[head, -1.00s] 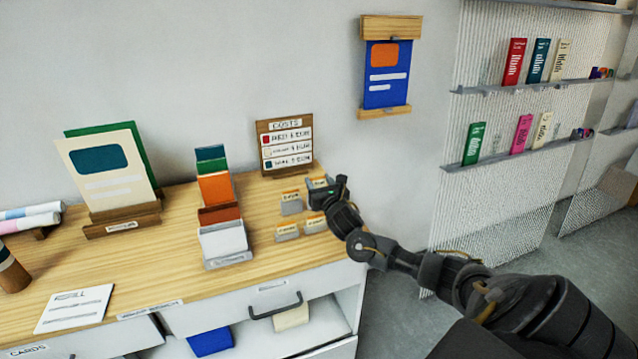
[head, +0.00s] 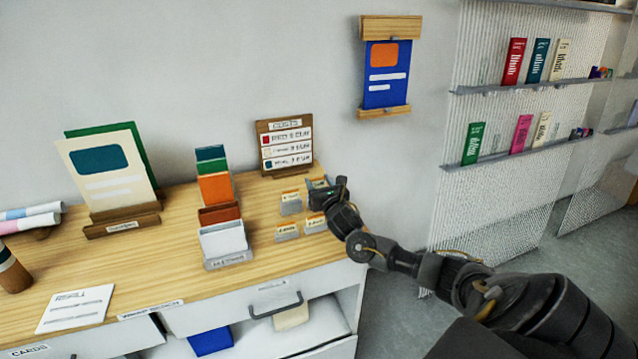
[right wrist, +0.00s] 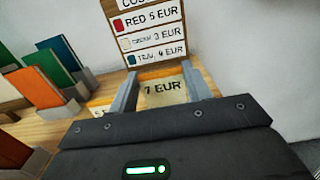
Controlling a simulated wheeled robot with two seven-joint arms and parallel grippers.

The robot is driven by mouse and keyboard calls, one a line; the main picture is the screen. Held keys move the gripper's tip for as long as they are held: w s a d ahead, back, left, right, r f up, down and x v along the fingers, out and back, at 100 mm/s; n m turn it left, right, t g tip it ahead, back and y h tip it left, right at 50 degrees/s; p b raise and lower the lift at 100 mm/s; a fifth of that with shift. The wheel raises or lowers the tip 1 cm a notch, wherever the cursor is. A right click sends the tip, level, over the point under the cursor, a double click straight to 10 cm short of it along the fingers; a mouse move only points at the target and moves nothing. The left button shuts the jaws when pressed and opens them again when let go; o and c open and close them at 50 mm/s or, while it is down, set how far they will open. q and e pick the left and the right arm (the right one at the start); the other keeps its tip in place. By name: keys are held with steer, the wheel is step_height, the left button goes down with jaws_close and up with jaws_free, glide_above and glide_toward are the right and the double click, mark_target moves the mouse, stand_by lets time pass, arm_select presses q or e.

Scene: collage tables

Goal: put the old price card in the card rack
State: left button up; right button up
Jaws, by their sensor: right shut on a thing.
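My right gripper (head: 322,194) is at the right end of the wooden tabletop, among small price cards. It is shut on a pale price card (right wrist: 163,91) reading "7 EUR", held between its two fingers in the right wrist view. In the head view this card is mostly hidden by the gripper. Other small yellow-topped price cards (head: 288,232) stand in grey holders beside the gripper. A stepped rack (head: 228,260) with blue, green, orange, brown and white cards stands left of them; its front label is too blurred to read. My left gripper is not in view.
A wooden price board (head: 265,165) stands behind the gripper. A stand (head: 100,228) with large cards is at left, with a white sheet (head: 75,308) in front. A blue poster (head: 386,75) hangs on the wall. Bare tabletop (head: 165,260) lies left of the rack.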

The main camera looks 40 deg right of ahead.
steer(key=shift+f, duration=0.15)
steer(key=shift+f, duration=0.45)
steer(key=shift+f+b, duration=0.15)
steer(key=shift+b, duration=0.2)
steer(key=shift+f, duration=0.45)
steer(key=o, duration=1.5)
